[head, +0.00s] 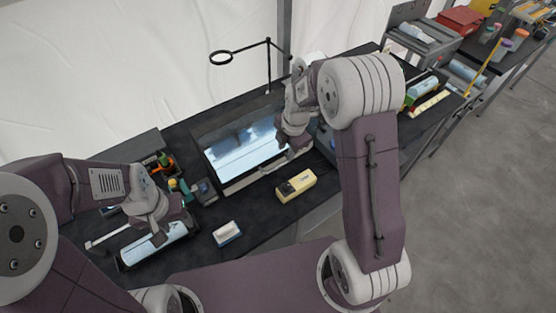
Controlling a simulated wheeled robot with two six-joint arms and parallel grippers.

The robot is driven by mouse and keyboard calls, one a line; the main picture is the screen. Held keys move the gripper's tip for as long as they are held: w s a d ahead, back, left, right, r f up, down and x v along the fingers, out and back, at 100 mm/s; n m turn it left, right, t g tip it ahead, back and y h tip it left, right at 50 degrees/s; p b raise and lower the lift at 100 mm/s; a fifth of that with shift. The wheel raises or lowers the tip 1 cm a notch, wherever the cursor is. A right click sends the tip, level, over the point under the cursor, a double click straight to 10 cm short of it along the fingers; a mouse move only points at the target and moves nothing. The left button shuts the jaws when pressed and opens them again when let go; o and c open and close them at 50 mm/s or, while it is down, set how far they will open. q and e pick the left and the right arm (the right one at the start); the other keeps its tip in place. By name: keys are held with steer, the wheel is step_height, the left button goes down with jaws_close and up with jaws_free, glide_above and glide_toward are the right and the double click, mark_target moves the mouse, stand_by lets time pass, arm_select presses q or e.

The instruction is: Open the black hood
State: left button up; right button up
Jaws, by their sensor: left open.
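The black hood (197,138) stands on the dark bench in the middle of the head view. It has a dark frame and a large, shiny, pale-blue front pane (240,150). A pale strip runs along its lower front edge. My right gripper (295,148) is at the hood's right front side and covers part of it. Its fingers are small and partly hidden, so I cannot tell whether they touch the hood or how far apart they are. My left gripper (164,232) is open, over a pale-blue roll (140,250) at the bench's left end, well apart from the hood.
A yellow box (296,186) and a small blue-and-white block (227,233) lie in front of the hood. A ring on a black stand (268,65) rises behind it. Small bottles and tools crowd its left. More equipment fills the benches at right.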

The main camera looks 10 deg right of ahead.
mark_target(281, 164)
steer(key=f, duration=0.2)
steer(key=w+f+p, duration=0.1)
steer(key=f, duration=0.2)
steer(key=a+f, duration=0.1)
steer(key=f, duration=0.1)
steer(key=shift+w+f+p, duration=0.2)
steer(key=shift+p, duration=0.2)
steer(key=shift+f, duration=0.45)
jaws_close()
steer(key=shift+w+r, duration=0.1)
stand_by(0.4)
